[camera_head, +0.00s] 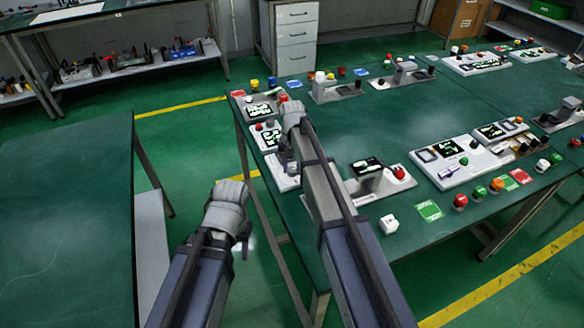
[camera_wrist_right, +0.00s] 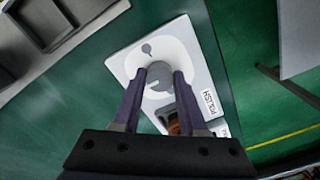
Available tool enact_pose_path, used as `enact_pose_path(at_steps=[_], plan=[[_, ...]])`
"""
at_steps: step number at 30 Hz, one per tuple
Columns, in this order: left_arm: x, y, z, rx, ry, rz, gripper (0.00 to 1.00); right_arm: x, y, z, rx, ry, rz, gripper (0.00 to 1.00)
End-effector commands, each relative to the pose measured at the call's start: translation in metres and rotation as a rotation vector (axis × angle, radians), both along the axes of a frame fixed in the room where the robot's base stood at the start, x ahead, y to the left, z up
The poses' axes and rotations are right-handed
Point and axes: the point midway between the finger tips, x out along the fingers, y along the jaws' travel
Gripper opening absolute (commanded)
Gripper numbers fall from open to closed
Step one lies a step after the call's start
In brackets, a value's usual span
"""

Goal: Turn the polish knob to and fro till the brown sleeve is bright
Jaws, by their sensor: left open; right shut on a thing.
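The polish knob (camera_wrist_right: 160,80) is a round grey knob on a white panel (camera_wrist_right: 187,60) marked POLISH in the right wrist view. My right gripper (camera_wrist_right: 161,76) is shut on the knob, one finger on each side. The brown sleeve (camera_wrist_right: 173,124) sits in a dark opening of the panel below the knob, partly hidden by a finger. I cannot tell how bright it is. In the head view the white panel (camera_head: 281,178) is at the table's left edge, under my right gripper (camera_head: 288,160). My left gripper (camera_head: 244,240) is open and empty over the floor, left of the table.
The green table (camera_head: 410,120) carries several other devices, including a screen unit with a red button (camera_head: 398,172) to the right. Another table (camera_head: 70,200) stands at left, with a floor gap between.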

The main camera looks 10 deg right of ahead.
Motion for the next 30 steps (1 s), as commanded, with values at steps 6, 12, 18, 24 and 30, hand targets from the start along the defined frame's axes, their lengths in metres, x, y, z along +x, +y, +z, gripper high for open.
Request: enact_pose_path(at_steps=[6,12,18,24,30], plan=[[0.0,0.0,0.0,0.0,0.0,0.0,0.5,0.0,0.0,0.0,0.0,0.0,0.0,0.0],[0.0,0.0,0.0,0.0,0.0,0.0,0.5,0.0,0.0,0.0,0.0,0.0,0.002,0.0],[0.0,0.0,0.0,0.0,0.0,0.0,0.5,0.0,0.0,-0.0001,0.0,0.0,0.045,0.0],[0.0,0.0,-0.0001,0.0,0.0,0.0,0.5,0.0,0.0,-0.0001,0.0,0.0,0.169,0.0],[0.0,0.0,-0.0001,0.0,0.0,0.0,0.5,-0.0001,-0.0001,-0.0001,0.0,0.0,0.352,0.0]])
